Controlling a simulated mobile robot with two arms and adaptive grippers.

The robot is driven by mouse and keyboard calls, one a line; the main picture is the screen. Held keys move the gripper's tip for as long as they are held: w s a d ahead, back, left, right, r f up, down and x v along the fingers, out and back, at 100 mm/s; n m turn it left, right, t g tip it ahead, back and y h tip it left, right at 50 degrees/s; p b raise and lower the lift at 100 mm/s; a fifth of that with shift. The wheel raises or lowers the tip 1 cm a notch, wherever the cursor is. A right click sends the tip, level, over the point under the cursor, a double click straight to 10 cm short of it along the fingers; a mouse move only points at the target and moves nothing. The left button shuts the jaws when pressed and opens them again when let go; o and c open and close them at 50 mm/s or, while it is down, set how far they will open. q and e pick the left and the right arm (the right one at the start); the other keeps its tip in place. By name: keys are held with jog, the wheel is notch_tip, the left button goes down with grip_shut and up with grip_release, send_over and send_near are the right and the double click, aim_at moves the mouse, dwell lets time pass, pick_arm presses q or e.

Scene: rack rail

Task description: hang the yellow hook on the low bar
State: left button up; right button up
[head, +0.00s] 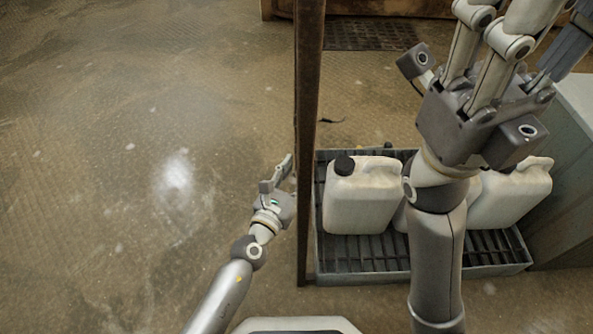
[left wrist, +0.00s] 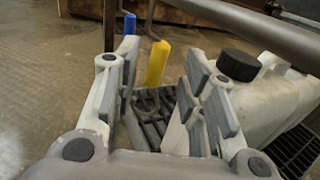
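The yellow hook (left wrist: 157,62) shows in the left wrist view as a yellow sleeve on a thin rod that runs up out of the picture. It is upright, beyond and between the fingers of my left gripper (left wrist: 160,95), which is open with a gap on both sides. A thick grey bar (left wrist: 250,28) crosses the upper right; I cannot tell if it is the low bar. In the head view my left gripper (head: 277,174) is beside the brown post, and the hook cannot be made out. My right gripper (head: 480,115) is large and close, its fingertips not clearly visible.
A blue-sleeved hook (left wrist: 129,23) is behind the yellow one. The brown post (head: 308,130) stands close to my left gripper. White jerrycans (head: 362,200) stand on a slatted grey tray (head: 370,265) to its right. The floor (head: 100,150) on the left is clear.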

pick_arm(q)
jog(key=v, duration=1.2)
jog(key=shift+a, duration=0.1)
